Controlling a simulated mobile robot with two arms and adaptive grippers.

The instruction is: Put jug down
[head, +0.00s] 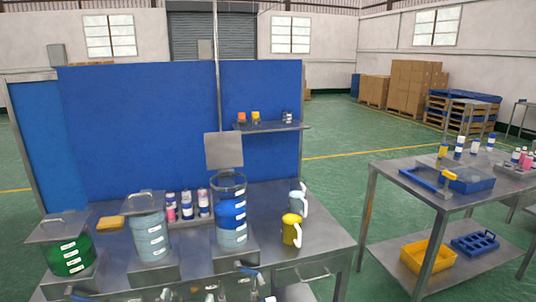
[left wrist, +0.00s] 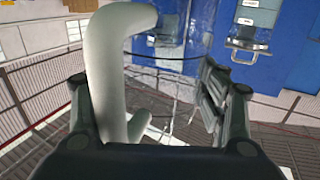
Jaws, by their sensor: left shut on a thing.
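A pale grey-white jug handle (left wrist: 105,75) fills the left part of the left wrist view, curving over at the top. My left gripper (left wrist: 158,95) is shut on this handle, which lies close to its left finger. The jug's body cannot be made out clearly there. In the head view a yellow jug (head: 291,230) with a white handle stands upright on the steel table (head: 322,243). A pale blue-grey jug (head: 297,197) with a white handle is just behind it. My left gripper is not clearly seen in the head view. My right gripper is in neither view.
Containers with green (head: 68,257), pale (head: 149,236) and blue (head: 231,210) contents stand along the table. A side table (head: 425,183) at right holds a blue tray (head: 468,181).

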